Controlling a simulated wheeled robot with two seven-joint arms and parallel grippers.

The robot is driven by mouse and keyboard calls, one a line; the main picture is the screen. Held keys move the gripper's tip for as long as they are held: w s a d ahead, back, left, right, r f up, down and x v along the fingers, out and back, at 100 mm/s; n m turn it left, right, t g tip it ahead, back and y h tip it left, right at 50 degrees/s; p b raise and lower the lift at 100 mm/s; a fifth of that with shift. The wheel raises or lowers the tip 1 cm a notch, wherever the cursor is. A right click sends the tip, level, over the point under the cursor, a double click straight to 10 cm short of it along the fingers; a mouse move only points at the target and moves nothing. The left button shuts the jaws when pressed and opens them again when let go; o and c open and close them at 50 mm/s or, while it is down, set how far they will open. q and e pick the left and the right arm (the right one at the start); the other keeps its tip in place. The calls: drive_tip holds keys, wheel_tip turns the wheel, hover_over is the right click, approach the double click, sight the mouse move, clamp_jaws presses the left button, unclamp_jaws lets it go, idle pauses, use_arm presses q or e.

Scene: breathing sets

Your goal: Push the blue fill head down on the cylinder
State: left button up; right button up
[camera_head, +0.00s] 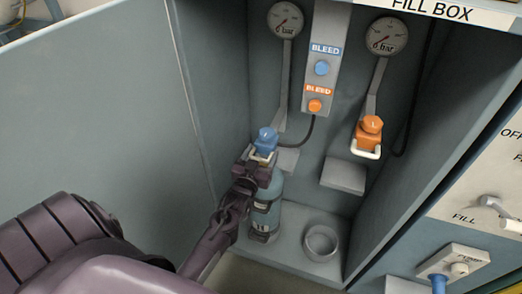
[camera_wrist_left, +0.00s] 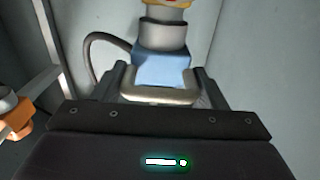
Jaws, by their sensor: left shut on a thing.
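The blue fill head (camera_head: 265,141) sits at the top of the grey-blue cylinder (camera_head: 265,215), which stands upright inside the fill box at the left. My left gripper (camera_head: 262,163) is at the fill head, just above the cylinder body. In the left wrist view the blue head (camera_wrist_left: 162,70) lies between the two fingers of the gripper (camera_wrist_left: 160,92), with a pale handle bar (camera_wrist_left: 160,95) below it. The gripper is shut on that handle. The joint between head and cylinder is hidden behind my gripper. My right gripper is in neither view.
An orange fill head (camera_head: 369,132) with a pale handle hangs on the right. An empty ring holder (camera_head: 321,243) is on the floor of the box. A blue bleed button (camera_head: 322,68) and an orange one (camera_head: 315,105) are on the central panel. The box's left wall stands close to my arm.

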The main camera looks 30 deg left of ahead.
use_arm(q)
drive_tip(key=shift+s+f, duration=0.1)
drive_tip(key=shift+f, duration=0.2)
drive_tip(key=o, duration=1.4)
drive_tip(key=shift+r, duration=0.1)
drive_tip(key=v, duration=0.7)
drive_tip(key=shift+s+d, duration=0.1)
drive_tip(key=shift+s, duration=0.25)
